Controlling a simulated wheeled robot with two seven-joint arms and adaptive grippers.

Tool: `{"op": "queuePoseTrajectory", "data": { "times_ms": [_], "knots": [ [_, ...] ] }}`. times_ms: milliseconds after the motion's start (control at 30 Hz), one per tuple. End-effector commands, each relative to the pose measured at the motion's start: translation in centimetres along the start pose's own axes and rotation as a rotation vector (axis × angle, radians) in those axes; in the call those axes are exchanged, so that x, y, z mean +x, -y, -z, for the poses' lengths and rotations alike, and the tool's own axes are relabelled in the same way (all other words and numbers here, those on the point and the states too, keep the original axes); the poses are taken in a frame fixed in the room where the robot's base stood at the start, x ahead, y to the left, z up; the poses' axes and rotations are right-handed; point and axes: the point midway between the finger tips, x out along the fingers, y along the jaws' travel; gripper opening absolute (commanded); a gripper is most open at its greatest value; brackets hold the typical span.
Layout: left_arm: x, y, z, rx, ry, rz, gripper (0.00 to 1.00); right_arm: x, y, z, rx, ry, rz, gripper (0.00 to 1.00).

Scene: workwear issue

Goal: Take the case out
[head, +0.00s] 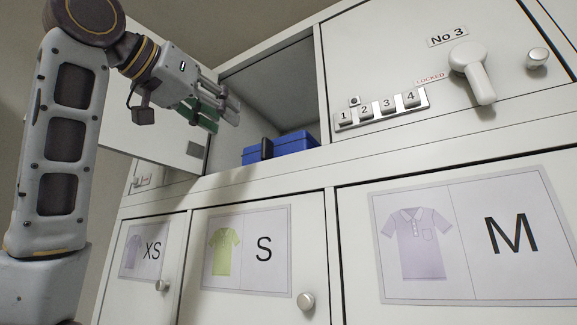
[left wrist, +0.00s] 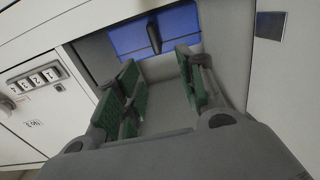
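The blue case (head: 297,142) sits on the floor of an open upper compartment (head: 283,85), near its front right, with a dark handle (head: 267,149) on its front. In the left wrist view, the case (left wrist: 183,24) and its handle (left wrist: 153,36) lie beyond the fingertips. My left gripper (head: 217,112) is at the compartment's opening, up and left of the case. Its green-padded fingers (left wrist: 157,72) are apart with nothing between them, and they do not touch the handle. My right gripper is not in view.
The compartment's door (head: 165,150) stands open on the left, near my left arm. To the right, door No 3 (head: 440,75) is shut, with number buttons (head: 380,107), a lever handle (head: 475,72) and a "LOCKED" label. Below are shut doors with shirt pictures (head: 247,248) and round knobs (head: 306,300).

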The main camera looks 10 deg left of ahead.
Motion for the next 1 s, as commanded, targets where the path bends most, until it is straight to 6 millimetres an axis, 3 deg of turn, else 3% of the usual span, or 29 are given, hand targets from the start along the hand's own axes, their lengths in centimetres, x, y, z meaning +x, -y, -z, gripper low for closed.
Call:
{"op": "queuePoseTrajectory", "data": {
  "times_ms": [700,1000],
  "knots": [
    [7.9,0.0,0.1,-0.001,0.003,0.001,0.39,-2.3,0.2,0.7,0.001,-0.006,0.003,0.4],
    [8.6,-0.1,0.1,0.0,0.001,0.0,0.39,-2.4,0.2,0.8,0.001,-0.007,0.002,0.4]
  ]
}}
